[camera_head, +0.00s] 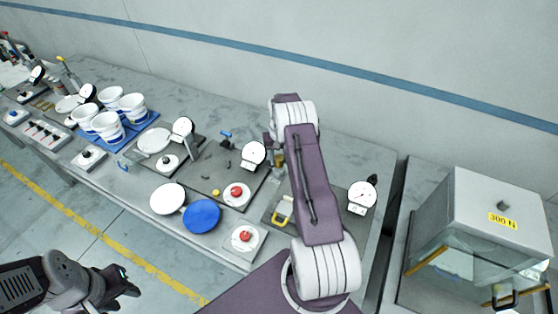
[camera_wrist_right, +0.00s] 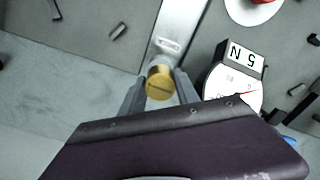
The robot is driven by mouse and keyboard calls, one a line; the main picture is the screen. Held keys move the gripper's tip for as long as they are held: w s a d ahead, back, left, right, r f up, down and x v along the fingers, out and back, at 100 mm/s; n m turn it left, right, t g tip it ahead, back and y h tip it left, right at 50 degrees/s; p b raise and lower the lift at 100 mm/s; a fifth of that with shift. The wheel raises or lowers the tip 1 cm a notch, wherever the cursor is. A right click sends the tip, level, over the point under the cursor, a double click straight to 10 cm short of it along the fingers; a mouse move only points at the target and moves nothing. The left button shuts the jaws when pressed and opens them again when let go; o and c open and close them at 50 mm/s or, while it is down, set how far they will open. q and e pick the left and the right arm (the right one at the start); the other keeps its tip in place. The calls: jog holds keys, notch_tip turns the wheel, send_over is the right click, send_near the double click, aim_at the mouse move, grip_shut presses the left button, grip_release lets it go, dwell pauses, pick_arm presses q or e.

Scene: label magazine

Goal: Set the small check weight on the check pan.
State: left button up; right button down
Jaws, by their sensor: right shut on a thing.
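My right gripper (camera_wrist_right: 160,82) is shut on a small brass cylindrical weight (camera_wrist_right: 160,84), its slotted end facing the wrist camera. A brass piece (camera_head: 279,160) also shows beside my right arm in the head view. A silver strip (camera_wrist_right: 178,35) lies beyond the weight in the wrist view; whether they touch is unclear. On the bench are a white round plate (camera_head: 168,198) and a blue round plate (camera_head: 203,215); I cannot tell which pan is the check pan. My left gripper (camera_head: 124,284) hangs empty in front of the bench, its opening unclear.
A dial marked 5 N (camera_wrist_right: 232,88) stands close right of my right gripper. Another dial (camera_head: 362,194) and red-knobbed white units (camera_head: 245,238) stand on the bench. A glass-fronted cabinet marked 300 N (camera_head: 500,215) is at right.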

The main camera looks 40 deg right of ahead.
notch_tip(320, 180, down, 2)
jog(key=shift+w, duration=0.1)
jog(key=shift+d+f, duration=0.1)
jog(key=shift+f, duration=0.2)
pick_arm(q)
jog(key=shift+r, duration=0.35)
pick_arm(e)
jog(key=c, duration=1.2)
grip_release()
